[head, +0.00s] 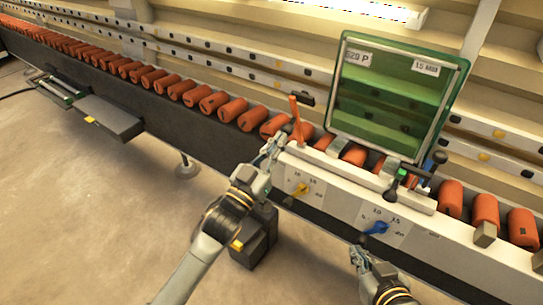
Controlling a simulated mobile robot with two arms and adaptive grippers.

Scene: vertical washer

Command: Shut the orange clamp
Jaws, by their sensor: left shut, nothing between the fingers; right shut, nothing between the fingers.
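The orange clamp (297,117) is at the left end of the white control unit, beside the green window. Its orange lever stands up, tilted slightly. My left gripper (272,147) is shut and empty, just left of and below the orange clamp's base. I cannot tell whether it touches anything there. My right gripper (361,256) is shut and empty, low in front of the control unit, below the blue knob (377,228).
A tilted green window (395,95) stands over the line of orange cylinders (213,102). A yellow knob (300,189) is on the unit's front. The floor (80,210) is open at left.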

